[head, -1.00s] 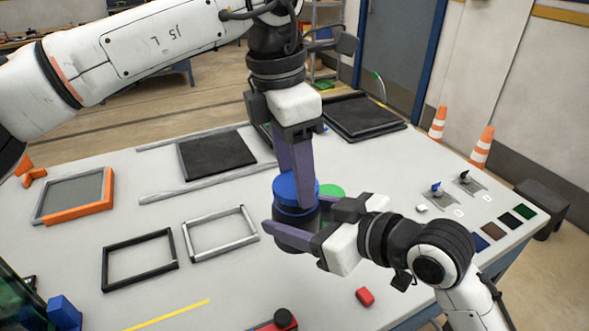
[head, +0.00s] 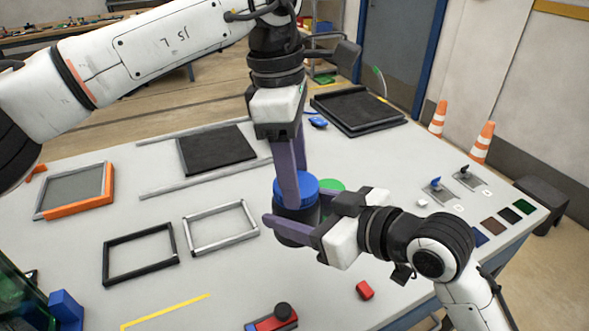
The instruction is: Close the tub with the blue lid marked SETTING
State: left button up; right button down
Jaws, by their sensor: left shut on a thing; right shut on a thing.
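The blue lid (head: 309,187) sits level on top of a dark round tub (head: 301,215) at the middle right of the table. No marking is readable on the lid at this size. My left gripper (head: 292,197) comes down from above, its purple fingers shut on the blue lid. My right gripper (head: 296,212) reaches in from the right, its fingers shut around the tub's body below the lid. The fingers hide part of the tub and the seam under the lid.
A green round top (head: 331,185) shows close behind the tub. A red block (head: 364,290) lies in front of my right gripper. Black (head: 140,256) and silver (head: 221,228) frames lie to the left. Two small fixtures (head: 437,187) and colour swatches (head: 493,226) are at the right.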

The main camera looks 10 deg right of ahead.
pick_arm(q)
jog(key=m, duration=0.6)
jog(key=shift+w+g, duration=0.1)
jog(key=shift+g, duration=0.2)
jog(key=m+y, duration=0.1)
jog(key=m, duration=0.5)
jog(key=shift+d, duration=0.1)
jog(key=m, duration=0.6)
jog(key=shift+m+y, duration=0.3)
jog(key=shift+y, duration=0.1)
jog(key=m, duration=0.4)
jog(key=shift+m+y, duration=0.3)
jog(key=o, duration=1)
